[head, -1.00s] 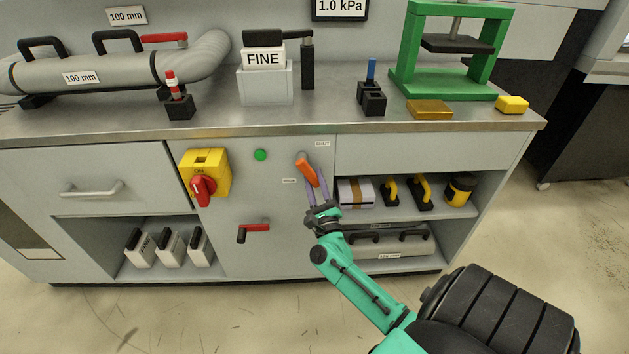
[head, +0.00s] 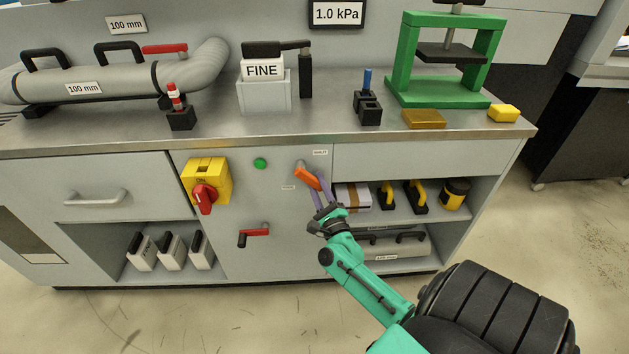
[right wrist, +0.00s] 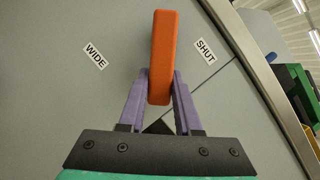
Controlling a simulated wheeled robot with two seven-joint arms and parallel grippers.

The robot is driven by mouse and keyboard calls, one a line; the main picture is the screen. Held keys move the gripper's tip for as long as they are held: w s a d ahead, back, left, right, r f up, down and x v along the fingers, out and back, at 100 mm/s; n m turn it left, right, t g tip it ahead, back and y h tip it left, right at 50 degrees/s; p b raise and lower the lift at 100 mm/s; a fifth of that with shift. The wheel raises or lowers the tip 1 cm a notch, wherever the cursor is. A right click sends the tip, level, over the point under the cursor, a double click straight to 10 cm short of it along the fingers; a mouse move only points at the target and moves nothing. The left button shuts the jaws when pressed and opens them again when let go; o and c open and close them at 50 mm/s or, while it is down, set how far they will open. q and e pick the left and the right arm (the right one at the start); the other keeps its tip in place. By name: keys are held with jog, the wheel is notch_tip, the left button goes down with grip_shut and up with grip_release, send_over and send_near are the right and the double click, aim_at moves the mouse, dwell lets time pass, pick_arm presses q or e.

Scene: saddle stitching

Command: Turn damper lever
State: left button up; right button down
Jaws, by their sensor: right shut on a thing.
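The orange damper lever (head: 308,178) is on the cabinet's front panel, below the worktop edge. In the head view it slants from its upper-left pivot down to the right. Labels reading WIDE (right wrist: 95,56) and SHUT (right wrist: 205,51) lie on either side of it in the right wrist view. My right gripper (head: 316,188) has its purple fingers around the lever's lower end. In the right wrist view the lever (right wrist: 162,55) stands between the two fingers (right wrist: 160,88), which are shut on it. My left gripper is not in view.
A yellow switch box with a red knob (head: 204,198) and a green button (head: 260,163) are left of the lever. A red handle (head: 254,236) is below. An open shelf with a boxed pack (head: 353,197) and yellow-handled tools (head: 416,197) lies close on the right.

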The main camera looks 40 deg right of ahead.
jog(key=shift+s+d+r+n+g+y+p, duration=0.2)
jog(key=shift+r+n+y+p, duration=0.15)
jog(key=shift+n+p, duration=0.5)
jog(key=shift+s+d+r+n+g+y+p, duration=0.15)
jog(key=shift+r+n+y+p, duration=0.15)
jog(key=shift+n+p, duration=0.5)
jog(key=shift+f, duration=0.1)
jog(key=c, duration=0.6)
grip_release()
jog(key=b+v, duration=0.1)
jog(key=v, duration=1.3)
jog(key=shift+s, duration=0.25)
